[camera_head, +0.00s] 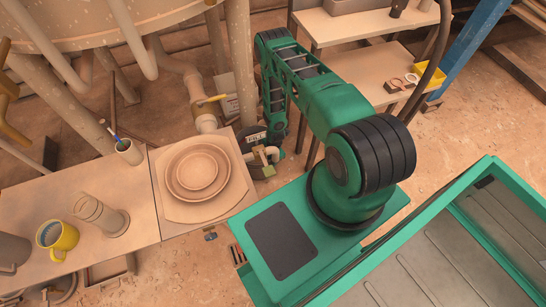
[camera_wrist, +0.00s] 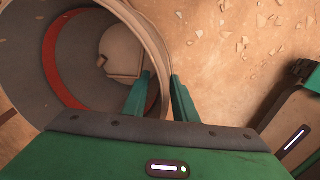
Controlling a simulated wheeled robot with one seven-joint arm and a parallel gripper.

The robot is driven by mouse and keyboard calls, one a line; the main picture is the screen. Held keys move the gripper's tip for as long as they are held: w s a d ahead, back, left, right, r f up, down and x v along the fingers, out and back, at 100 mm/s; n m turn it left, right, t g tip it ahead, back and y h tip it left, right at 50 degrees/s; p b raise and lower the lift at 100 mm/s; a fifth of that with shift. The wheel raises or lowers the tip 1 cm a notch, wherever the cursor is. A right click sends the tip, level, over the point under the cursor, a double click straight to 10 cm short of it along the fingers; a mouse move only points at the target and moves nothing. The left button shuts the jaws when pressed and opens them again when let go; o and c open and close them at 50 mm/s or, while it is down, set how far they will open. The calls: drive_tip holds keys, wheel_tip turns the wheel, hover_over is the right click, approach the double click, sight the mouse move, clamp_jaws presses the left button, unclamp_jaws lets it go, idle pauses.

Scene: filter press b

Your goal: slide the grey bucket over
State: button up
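A large round grey bucket (camera_wrist: 98,55) fills the upper left of the wrist view, with a red band around its inside and a pale shape deep within it. My gripper (camera_wrist: 161,74) has one green finger inside the bucket and the other outside, with the wall between them. Whether both fingers press on the wall is unclear. In the head view, a dark grey round thing (camera_head: 263,171), apparently the bucket, is low on the floor beyond the table, partly hidden by a pale valve. My gripper's fingers cannot be made out there.
Pale pipes (camera_head: 240,60) stand close behind the bucket. Shelving (camera_head: 345,28) stands at the back right. Bare floor (camera_head: 470,100) lies right.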

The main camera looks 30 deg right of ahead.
drive_tip(key=shift+f, duration=0.45)
clamp_jaws()
